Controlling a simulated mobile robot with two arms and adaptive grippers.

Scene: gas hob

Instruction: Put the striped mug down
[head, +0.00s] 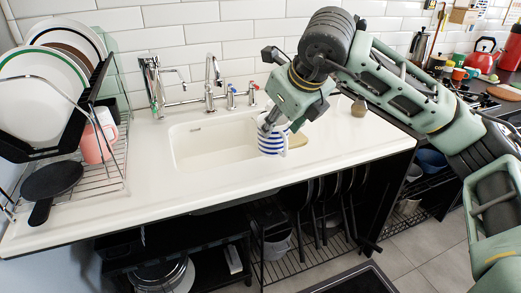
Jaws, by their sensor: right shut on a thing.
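The striped mug (271,146), white with blue bands, is upright at the front right part of the white sink basin (205,152). My right gripper (268,125) reaches down from the upper right and is shut on the mug at its rim. The mug's base is near the basin's front edge; I cannot tell whether it touches anything. My left gripper is not in view.
A dish rack (105,165) with plates, a pink mug (98,138) and a black pan (52,180) stands at the left. Taps (210,85) rise behind the basin. A red kettle (482,58) stands far right.

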